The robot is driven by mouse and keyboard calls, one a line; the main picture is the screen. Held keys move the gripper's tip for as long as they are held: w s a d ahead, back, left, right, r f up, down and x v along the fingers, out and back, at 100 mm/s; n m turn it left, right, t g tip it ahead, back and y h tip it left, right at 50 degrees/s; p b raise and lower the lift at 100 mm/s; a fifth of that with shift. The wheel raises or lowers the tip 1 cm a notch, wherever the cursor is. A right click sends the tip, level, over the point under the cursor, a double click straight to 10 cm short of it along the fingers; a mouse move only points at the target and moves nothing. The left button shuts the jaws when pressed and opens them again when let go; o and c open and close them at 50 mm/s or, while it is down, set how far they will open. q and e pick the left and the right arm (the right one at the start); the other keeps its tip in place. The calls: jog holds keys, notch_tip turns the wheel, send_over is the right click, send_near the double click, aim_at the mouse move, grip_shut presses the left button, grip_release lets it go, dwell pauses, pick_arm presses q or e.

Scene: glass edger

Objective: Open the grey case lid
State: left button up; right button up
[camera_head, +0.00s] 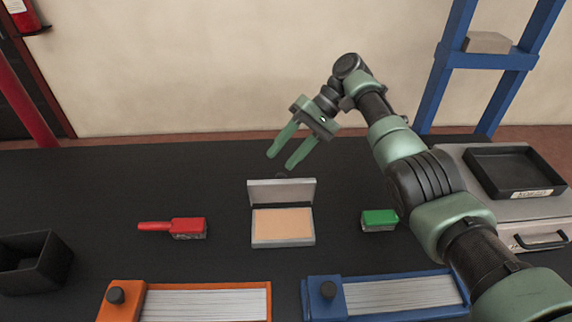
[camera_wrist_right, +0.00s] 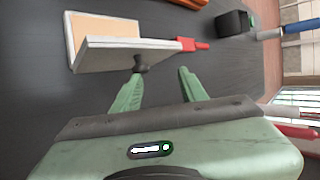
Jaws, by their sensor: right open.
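The grey case (camera_head: 283,242) sits on the black table with a tan inside showing. Its lid (camera_head: 282,192) stands up at the back edge, so the case is open. In the right wrist view the lid (camera_wrist_right: 120,54) shows from behind, with a dark knob (camera_wrist_right: 140,63) on it. My right gripper (camera_head: 279,161) is open and empty, above and behind the lid. In the right wrist view its fingers (camera_wrist_right: 160,75) are spread, the left one close to the knob; I cannot tell whether they touch. My left gripper is not in view.
A red brush (camera_head: 188,228) lies left of the case and a green block (camera_head: 379,220) right of it. Orange (camera_head: 125,302) and blue (camera_head: 327,297) units stand in front. A black bin (camera_head: 35,262) is at left, a black tray (camera_head: 515,171) at right.

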notch_tip(320, 180, up, 16)
jog(key=shift+f+p, duration=0.15)
jog(key=shift+p, duration=0.3)
jog(key=shift+f, duration=0.1)
